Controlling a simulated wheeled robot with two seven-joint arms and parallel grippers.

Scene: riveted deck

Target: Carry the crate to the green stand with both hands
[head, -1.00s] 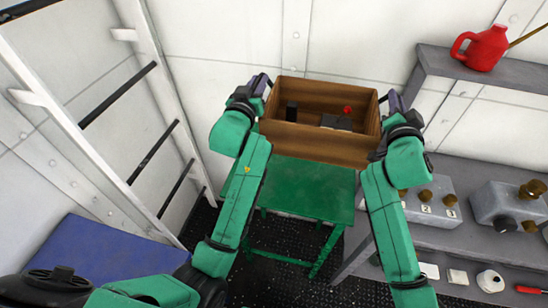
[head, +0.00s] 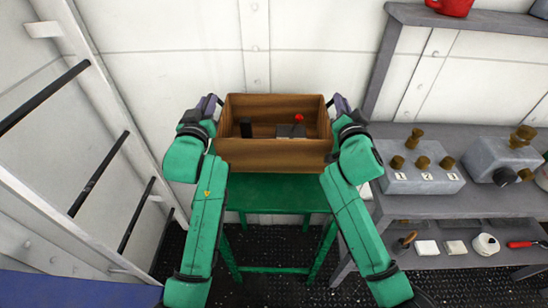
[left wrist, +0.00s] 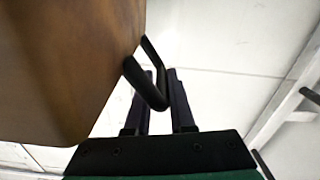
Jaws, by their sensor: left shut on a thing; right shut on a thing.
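The brown wooden crate (head: 272,156) is held level between my two grippers, in the middle of the head view. Inside it are a dark block (head: 246,128) and a grey box with a red knob (head: 298,120). My left gripper (head: 212,103) is shut on the crate's left handle. In the left wrist view, the black handle (left wrist: 150,82) sits between the fingers beside the crate wall (left wrist: 70,60). My right gripper (head: 338,103) is shut at the crate's right side, its fingertips partly hidden. The green stand (head: 275,190) shows below and in front of the crate, which appears above its back part.
A white ladder-like frame (head: 105,120) stands at the left. A grey bench (head: 440,205) at the right bears a box with numbered knobs (head: 420,178) and another grey box (head: 495,160). A blue surface (head: 50,290) lies at the lower left. A white wall is behind.

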